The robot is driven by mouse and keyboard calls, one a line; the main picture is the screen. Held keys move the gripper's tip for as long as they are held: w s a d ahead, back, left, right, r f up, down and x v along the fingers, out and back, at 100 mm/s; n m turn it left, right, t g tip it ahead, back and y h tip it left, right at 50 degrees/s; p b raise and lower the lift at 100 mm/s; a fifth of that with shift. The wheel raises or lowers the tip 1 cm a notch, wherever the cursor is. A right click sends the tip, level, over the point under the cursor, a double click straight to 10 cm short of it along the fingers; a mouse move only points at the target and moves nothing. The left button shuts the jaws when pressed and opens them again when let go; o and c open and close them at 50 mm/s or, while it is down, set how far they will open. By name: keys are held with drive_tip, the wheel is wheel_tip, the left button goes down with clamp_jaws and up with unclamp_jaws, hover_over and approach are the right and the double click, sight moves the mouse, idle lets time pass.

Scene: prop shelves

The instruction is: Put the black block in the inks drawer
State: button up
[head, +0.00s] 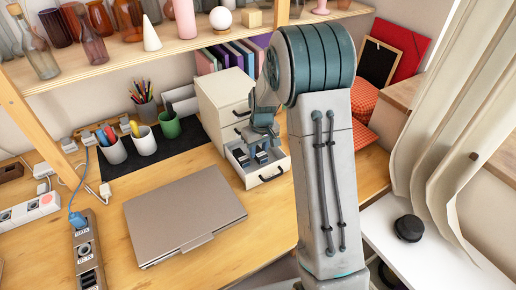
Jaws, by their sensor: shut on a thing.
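A small white drawer unit (223,98) stands on the wooden desk, and its bottom drawer (268,177) is pulled open toward me. I cannot read a label on the drawer. My gripper (263,147) points down over the open drawer, close above or just inside it. It is shut on the black block (262,157), a small dark piece mostly hidden by the fingers. Other small dark pieces (243,158) lie in the drawer. Whether the held block touches the drawer floor cannot be told.
A closed laptop (185,219) lies on the desk left of the drawer. Pen cups (144,140) stand on a black mat behind it. Power strips (86,250) lie at the left. A shelf (120,56) with vases hangs above. Books (226,54) stand behind the unit.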

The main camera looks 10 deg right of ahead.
sight(261, 154)
drive_tip(key=o, duration=1)
drive_tip(key=shift+r+p, duration=0.45)
wheel_tip(261, 154, up, 12)
drive_tip(key=s, duration=0.1)
drive_tip(key=s+r+m, duration=0.1)
drive_tip(key=s, duration=0.7)
drive_tip(key=s+r+m+t, duration=0.1)
drive_tip(key=s+r, duration=0.1)
drive_tip(key=s, duration=0.7)
drive_tip(key=s+r+m, duration=0.1)
drive_tip(key=s, duration=0.8)
drive_tip(key=shift+s+d+r+m+t, duration=0.2)
drive_tip(key=shift+s+m+t, duration=0.1)
drive_tip(key=shift+m, duration=0.1)
drive_tip(key=shift+w, duration=0.1)
